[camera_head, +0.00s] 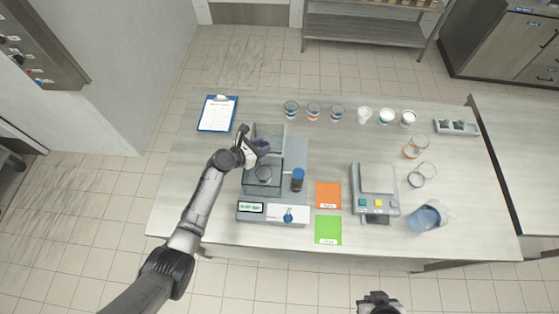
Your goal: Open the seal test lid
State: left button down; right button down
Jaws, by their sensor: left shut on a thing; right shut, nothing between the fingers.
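The seal tester (290,155) is a grey unit on the table, with a small green display (250,207) at its front. A clear-walled chamber on it holds a cup (264,173). A clear panel, seemingly the seal test lid (270,130), stands raised at the back of the chamber. My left gripper (262,147) is shut at the panel's lower left, apparently on the lid; its fingers hide the exact grip. My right gripper (380,299) is shut and empty at the bottom edge, away from the table.
A blue-topped cylinder (298,180) stands right of the chamber. Orange (328,195) and green (328,230) mats lie further right, then a scale (376,190) and a blue container (428,216). Several cups line the back. A clipboard (217,113) lies at back left.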

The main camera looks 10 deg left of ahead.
pick_arm(q)
jog(key=shift+w, duration=0.35)
jog(key=c, duration=0.8)
grip_release()
jog(key=shift+s, duration=0.1)
jog(key=shift+s+a+r, duration=0.15)
jog(key=shift+s+a, duration=0.05)
jog(key=p+v, duration=0.1)
jog(key=v, duration=1.2)
jog(key=shift+p, duration=0.4)
jog(key=shift+a, duration=0.1)
